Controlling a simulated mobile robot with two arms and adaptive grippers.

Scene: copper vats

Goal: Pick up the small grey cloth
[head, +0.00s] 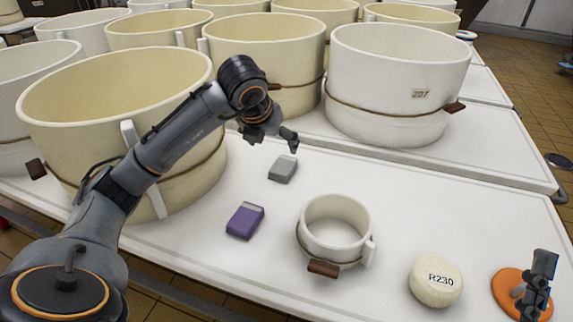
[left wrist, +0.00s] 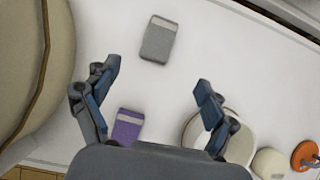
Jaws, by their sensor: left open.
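The small grey cloth (head: 283,168) is a folded grey block with a lighter band along one edge. It lies flat on the white table, right of the large vat at the left. My left gripper (head: 272,136) is above the table near the cloth's far side in the head view. In the left wrist view the cloth (left wrist: 158,40) lies beyond the fingertips, roughly centred between them. The fingers of the left gripper (left wrist: 158,75) are spread and empty. My right gripper (head: 538,287) shows at the lower right, over an orange item; its jaw state is unclear.
A purple folded cloth (head: 245,220) lies nearer than the grey one. A small white pot (head: 335,228) with a brown handle stands to its right. A round block marked R230 (head: 436,282) and an orange disc (head: 508,290) lie further right. Large vats (head: 395,80) stand behind.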

